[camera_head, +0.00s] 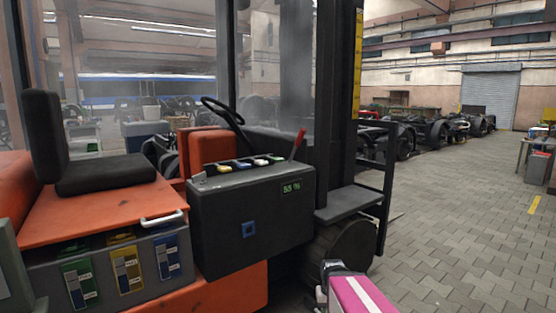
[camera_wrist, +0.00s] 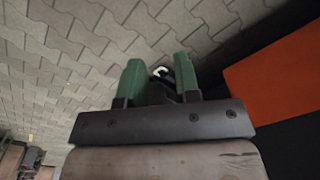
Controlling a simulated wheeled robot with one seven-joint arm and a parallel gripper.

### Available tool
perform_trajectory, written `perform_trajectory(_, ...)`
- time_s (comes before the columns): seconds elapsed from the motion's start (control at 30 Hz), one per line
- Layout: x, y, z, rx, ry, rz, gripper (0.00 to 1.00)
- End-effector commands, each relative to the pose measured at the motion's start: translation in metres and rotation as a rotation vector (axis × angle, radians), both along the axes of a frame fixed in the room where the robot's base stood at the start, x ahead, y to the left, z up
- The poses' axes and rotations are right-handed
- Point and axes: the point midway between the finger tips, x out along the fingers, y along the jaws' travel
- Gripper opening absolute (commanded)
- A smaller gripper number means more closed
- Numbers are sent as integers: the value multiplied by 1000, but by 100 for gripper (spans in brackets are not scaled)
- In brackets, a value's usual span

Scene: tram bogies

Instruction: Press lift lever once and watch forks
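An orange forklift fills the left and middle of the head view. Its dark control console (camera_head: 250,215) carries a row of small levers with coloured tops (camera_head: 240,163), and a red-tipped lever (camera_head: 298,143) stands tilted at its right end. I cannot tell which is the lift lever. A black mast (camera_head: 337,90) rises behind the console. A black load frame (camera_head: 388,190) stands to its right; the forks are not clearly seen. My gripper (camera_wrist: 158,63) shows two green fingers spread apart, over paving. It is away from the levers; a small dark thing with a white curve shows beyond the fingers.
The console has a small green display (camera_head: 291,188). A black seat (camera_head: 105,172), a steering wheel (camera_head: 222,109) and a battery box (camera_head: 120,265) are at the left. Several wheelsets (camera_head: 437,132) line the back right. The paved floor (camera_head: 460,220) at right is open.

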Motion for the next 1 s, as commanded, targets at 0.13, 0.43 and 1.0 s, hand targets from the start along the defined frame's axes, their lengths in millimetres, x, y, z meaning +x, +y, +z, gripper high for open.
perform_trajectory(0.13,0,0,0,0,0,0,0)
perform_trajectory(0.43,0,0,0,0,0,0,0)
perform_trajectory(1.0,0,0,0,0,0,0,0)
